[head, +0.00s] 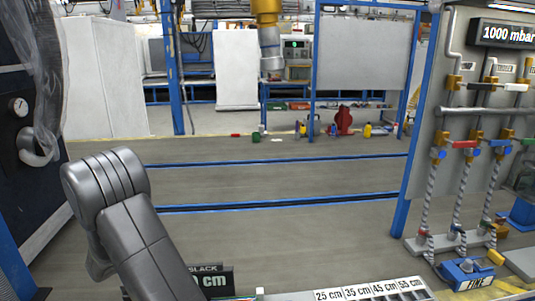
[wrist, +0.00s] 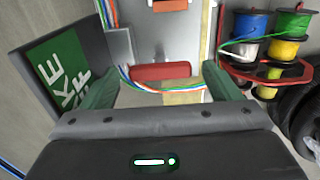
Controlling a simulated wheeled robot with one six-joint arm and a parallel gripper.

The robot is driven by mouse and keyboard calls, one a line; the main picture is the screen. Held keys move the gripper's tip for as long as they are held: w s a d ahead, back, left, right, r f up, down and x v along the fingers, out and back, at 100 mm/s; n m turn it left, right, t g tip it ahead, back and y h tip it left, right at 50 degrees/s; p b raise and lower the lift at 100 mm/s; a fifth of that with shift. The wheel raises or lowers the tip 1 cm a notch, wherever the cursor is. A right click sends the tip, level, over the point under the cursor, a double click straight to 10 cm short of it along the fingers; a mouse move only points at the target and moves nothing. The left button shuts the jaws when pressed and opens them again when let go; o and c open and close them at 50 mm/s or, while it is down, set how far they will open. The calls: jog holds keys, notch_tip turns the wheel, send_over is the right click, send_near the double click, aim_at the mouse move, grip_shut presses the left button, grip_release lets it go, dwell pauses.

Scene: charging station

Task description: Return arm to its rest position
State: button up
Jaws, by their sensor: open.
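My grey arm (head: 135,225) rises at the lower left of the head view, with its rounded joint uppermost. My gripper is out of that view. In the wrist view my gripper (wrist: 165,82) shows two green fingers spread wide apart, with nothing gripped between them. A red bar-shaped thing (wrist: 160,72) lies beyond the gap, close to a metal box and a bundle of coloured wires (wrist: 150,88). How far the fingers are from it is hard to tell.
A green-faced dark panel (wrist: 62,72) is at left. In the head view a valve panel (head: 480,150) stands right and a dark gauge cabinet (head: 20,150) left.

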notch_tip(320, 180, up, 14)
jog(key=p, duration=0.2)
notch_tip(320, 180, down, 14)
jog(key=shift+f+b, duration=0.15)
jog(key=shift+b, duration=0.95)
jog(key=shift+m, duration=1)
jog(key=m, duration=0.7)
jog(key=shift+p, duration=0.35)
jog(key=m, duration=0.4)
jog(key=shift+r+m, duration=0.2)
jog(key=shift+m, duration=0.2)
jog(key=shift+m+p, duration=0.45)
jog(key=shift+m, duration=1.55)
